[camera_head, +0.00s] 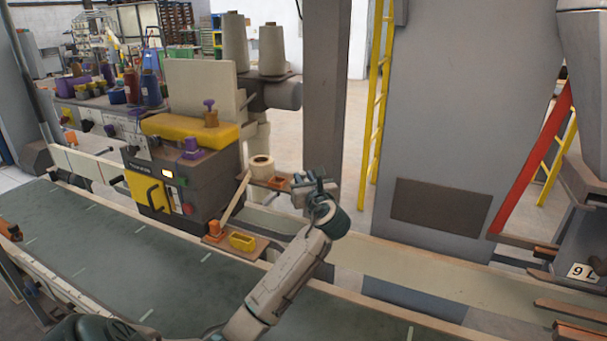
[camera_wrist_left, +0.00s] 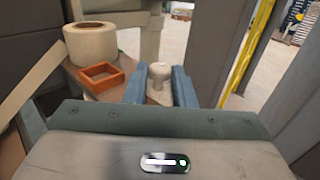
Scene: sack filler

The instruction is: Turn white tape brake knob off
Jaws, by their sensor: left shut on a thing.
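My left gripper (camera_head: 308,180) is at the right end of the small brown shelf beside the tape roll. In the left wrist view its two blue-grey fingers (camera_wrist_left: 160,88) stand on either side of the white knob (camera_wrist_left: 159,72), shut on it. The knob has a rounded top and a paler stem going down between the fingers. In the head view the gripper hides the knob. The white tape roll (camera_head: 261,166) stands left of the gripper, with a strip of tape (camera_head: 235,198) running down from it. My right gripper is not in view.
An orange open frame (camera_wrist_left: 103,78) lies on the shelf between the roll and my fingers. The dark sewing machine head (camera_head: 175,185) with a yellow door stands left. A grey post (camera_head: 326,90) rises behind the gripper. The green conveyor belt (camera_head: 100,250) runs in front.

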